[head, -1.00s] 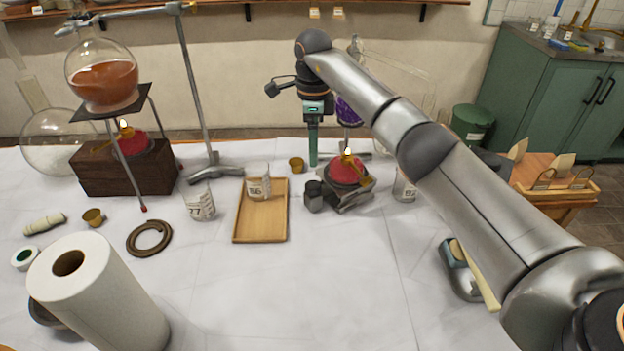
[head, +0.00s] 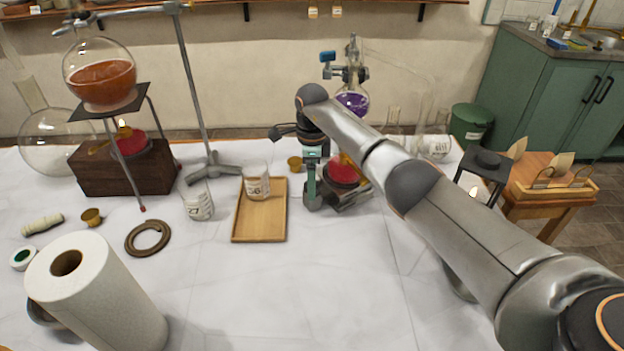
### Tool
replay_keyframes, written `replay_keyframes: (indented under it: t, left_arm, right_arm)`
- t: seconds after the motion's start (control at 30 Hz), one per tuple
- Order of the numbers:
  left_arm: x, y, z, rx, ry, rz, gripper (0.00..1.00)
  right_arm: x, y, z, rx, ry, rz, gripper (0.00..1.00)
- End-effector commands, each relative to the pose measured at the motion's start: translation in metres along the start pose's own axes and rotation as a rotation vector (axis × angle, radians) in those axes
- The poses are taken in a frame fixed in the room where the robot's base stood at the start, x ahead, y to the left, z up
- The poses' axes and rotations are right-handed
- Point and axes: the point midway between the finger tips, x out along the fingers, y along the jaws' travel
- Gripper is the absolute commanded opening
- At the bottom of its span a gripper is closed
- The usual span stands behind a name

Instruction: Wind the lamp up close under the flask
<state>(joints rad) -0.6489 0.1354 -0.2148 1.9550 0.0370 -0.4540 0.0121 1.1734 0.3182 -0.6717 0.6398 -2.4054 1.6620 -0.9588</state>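The red lamp (head: 343,168) sits on a small metal jack (head: 350,197) right of the wooden tray; my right arm partly covers it. In the earlier frame its flame is lit; now the flame is hidden. The round flask with purple liquid (head: 352,103) hangs in a clamp above and behind the lamp, with a clear gap between them. My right gripper (head: 311,190) points down at the grey knob (head: 313,203) on the jack's left side. Its fingers are seen edge-on, so I cannot tell whether they grip the knob. My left gripper is out of view.
The wooden tray (head: 244,230) with a beaker (head: 256,184) lies just left of the jack. A second beaker (head: 198,204), a coiled ring (head: 148,239) and a paper roll (head: 110,305) stand further left. The front middle of the table is clear.

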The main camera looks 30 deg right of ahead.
Motion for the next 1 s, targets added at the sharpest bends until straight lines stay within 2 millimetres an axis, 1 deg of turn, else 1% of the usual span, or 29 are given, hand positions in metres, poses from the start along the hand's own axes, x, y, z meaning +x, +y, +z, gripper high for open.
replay_keyframes:
  t: [0.03, 0.07, 0.67, 1.0]
  left_arm:
    - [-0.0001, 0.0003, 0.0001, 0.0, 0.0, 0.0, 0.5]
    - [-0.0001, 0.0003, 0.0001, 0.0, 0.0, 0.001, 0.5]
    - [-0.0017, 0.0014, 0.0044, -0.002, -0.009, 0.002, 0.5]
    - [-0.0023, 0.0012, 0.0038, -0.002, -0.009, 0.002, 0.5]
  right_arm:
    - [-0.0001, 0.0001, 0.0001, 0.0, 0.0, 0.0, 0.71]
    - [-0.0001, 0.0001, 0.0001, 0.0, 0.0, 0.0, 0.68]
    - [-0.0005, 0.0001, 0.0001, 0.0, 0.0, 0.0, 0.0]
    - [-0.0009, -0.0001, -0.0003, 0.036, 0.001, 0.0, 0.0]
